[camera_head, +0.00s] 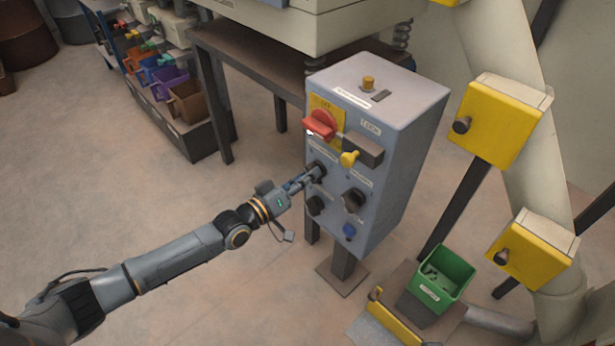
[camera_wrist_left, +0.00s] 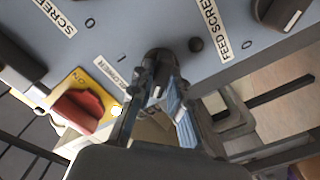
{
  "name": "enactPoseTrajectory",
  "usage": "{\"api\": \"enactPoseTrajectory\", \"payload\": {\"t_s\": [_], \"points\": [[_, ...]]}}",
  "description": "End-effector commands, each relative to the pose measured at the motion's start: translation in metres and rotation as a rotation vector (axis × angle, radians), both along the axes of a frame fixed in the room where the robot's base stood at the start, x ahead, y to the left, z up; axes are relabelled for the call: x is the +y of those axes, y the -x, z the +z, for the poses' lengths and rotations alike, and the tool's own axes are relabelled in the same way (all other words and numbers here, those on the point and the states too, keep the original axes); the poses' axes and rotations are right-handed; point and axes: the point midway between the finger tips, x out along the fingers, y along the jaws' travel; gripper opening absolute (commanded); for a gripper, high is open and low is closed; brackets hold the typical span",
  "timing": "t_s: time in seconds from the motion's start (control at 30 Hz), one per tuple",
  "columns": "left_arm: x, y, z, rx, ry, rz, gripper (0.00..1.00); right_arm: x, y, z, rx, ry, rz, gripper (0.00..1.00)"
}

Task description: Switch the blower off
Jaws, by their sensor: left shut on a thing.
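A grey-blue control box (camera_head: 392,185) on a post carries several black rotary knobs. The blower knob (camera_head: 321,169) is at the left of its front, mostly covered by my gripper in the head view. In the left wrist view the blower knob (camera_wrist_left: 157,57) is black, beside the label BLOWER (camera_wrist_left: 118,70), with a 1 printed near it. My left gripper (camera_head: 313,175) is shut on this knob, its fingers on either side in the left wrist view (camera_wrist_left: 157,85). A pale mark shows on the knob; its exact setting is hard to tell. My right gripper is not in view.
Other knobs (camera_head: 353,199) and a blue button (camera_head: 349,231) sit close by. A green bin (camera_head: 441,279) stands lower right.

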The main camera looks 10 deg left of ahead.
Motion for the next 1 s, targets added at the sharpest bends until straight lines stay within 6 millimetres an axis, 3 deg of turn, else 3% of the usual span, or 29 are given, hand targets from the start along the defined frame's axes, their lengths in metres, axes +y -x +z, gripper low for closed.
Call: {"api": "enactPoseTrajectory", "payload": {"t_s": [0.5, 0.53, 0.63, 1.0], "points": [[0.0012, -0.0011, 0.0014, 0.011, 0.020, 0.003, 0.00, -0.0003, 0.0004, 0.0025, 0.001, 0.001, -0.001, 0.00], [0.0012, -0.0011, 0.0014, 0.011, 0.020, 0.003, 0.19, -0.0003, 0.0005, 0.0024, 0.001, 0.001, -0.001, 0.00], [0.0010, -0.0010, 0.0013, 0.011, 0.019, 0.002, 0.39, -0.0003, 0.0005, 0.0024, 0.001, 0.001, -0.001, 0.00], [0.0028, 0.0028, -0.0004, 0.013, 0.017, 0.001, 0.40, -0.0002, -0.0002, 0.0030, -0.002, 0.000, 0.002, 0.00]]}}
